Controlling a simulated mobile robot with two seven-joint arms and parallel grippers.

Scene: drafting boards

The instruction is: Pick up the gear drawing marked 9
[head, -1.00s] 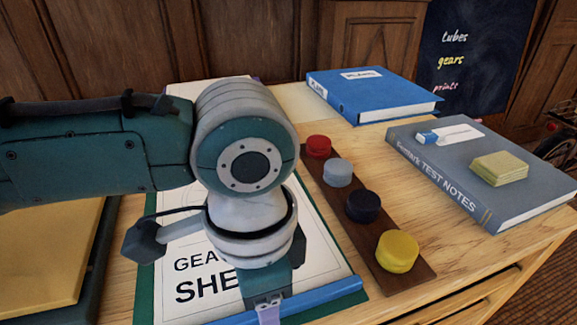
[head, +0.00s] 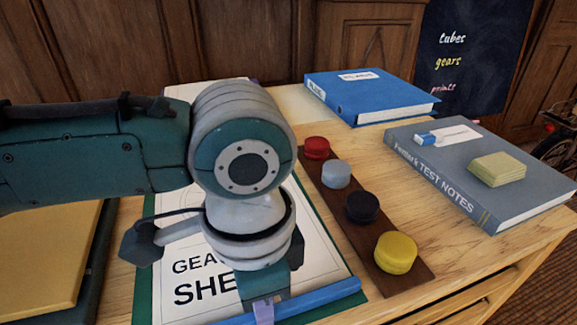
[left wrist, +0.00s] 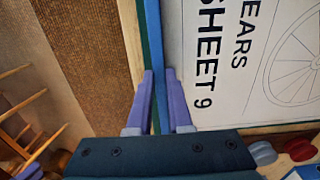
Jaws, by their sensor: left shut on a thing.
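The gear drawing marked 9 (head: 200,291) is a white sheet on a green backing with a blue strip (head: 325,296) along its near edge. It lies on the wooden table, partly hidden behind my left arm. In the left wrist view the gear drawing (left wrist: 250,60) shows "GEARS SHEET 9" and part of a wheel outline. My left gripper (left wrist: 160,74) has its purple fingers on either side of the blue strip (left wrist: 154,40), shut on that edge. In the head view the left gripper (head: 264,314) shows only in part. My right gripper is in neither view.
A brown strip (head: 343,218) with red, grey, dark and yellow round weights stands just right of the drawing. A blue book (head: 370,92) and a grey "TEST NOTES" book (head: 470,165) lie further right. A yellow board (head: 45,260) is at left.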

